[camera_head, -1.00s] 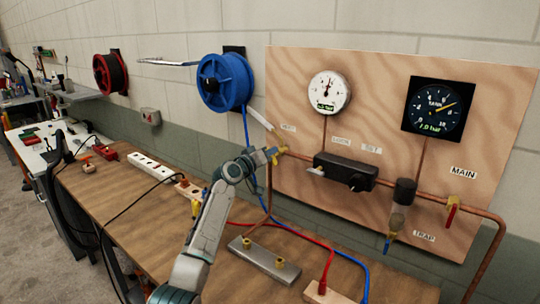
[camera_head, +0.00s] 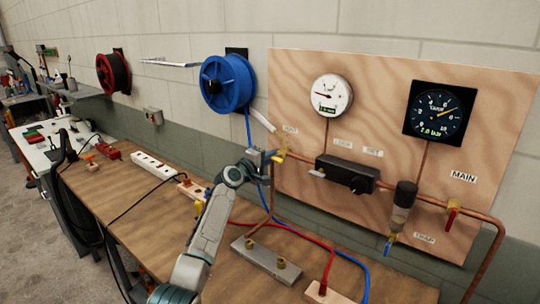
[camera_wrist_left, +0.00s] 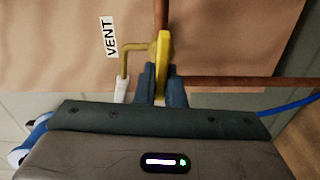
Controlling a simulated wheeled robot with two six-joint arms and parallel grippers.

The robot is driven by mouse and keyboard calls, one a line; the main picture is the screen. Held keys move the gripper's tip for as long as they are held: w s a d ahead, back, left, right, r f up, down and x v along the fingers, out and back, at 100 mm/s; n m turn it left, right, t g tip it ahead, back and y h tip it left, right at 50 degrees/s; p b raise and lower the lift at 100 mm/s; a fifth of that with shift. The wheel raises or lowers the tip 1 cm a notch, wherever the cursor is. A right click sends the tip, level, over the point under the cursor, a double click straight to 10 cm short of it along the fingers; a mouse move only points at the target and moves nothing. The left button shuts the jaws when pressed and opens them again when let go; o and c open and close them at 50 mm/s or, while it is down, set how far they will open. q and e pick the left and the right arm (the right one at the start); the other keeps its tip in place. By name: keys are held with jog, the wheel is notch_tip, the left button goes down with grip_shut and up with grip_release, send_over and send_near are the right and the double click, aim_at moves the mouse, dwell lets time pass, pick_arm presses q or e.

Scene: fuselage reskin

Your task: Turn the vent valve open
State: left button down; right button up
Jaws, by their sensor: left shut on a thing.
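The vent valve (camera_head: 281,146) has a yellow handle and sits at the left end of the copper pipe on the plywood panel, below the VENT label (camera_head: 290,130). My left gripper (camera_head: 268,156) is at the valve. In the left wrist view the two dark fingers (camera_wrist_left: 161,86) are shut around the lower part of the yellow handle (camera_wrist_left: 163,50), which is seen nearly edge-on. A brass elbow outlet beside it leads to a white tube (camera_wrist_left: 121,89). My right gripper is not in view.
The panel (camera_head: 385,100) also carries a white gauge (camera_head: 331,95), a black digital gauge (camera_head: 437,113), a black regulator block (camera_head: 346,174) and a red main handle (camera_head: 452,216). Red and blue hoses and a metal manifold (camera_head: 267,260) lie on the bench below.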

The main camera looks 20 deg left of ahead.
pick_arm(q)
jog(key=shift+n, duration=0.6)
jog(key=c, duration=1.5)
grip_release()
jog(key=shift+f, duration=0.1)
jog(key=b+v, duration=0.2)
jog(key=v, duration=0.8)
jog(key=shift+s+a, duration=0.2)
jog(key=shift+s, duration=0.15)
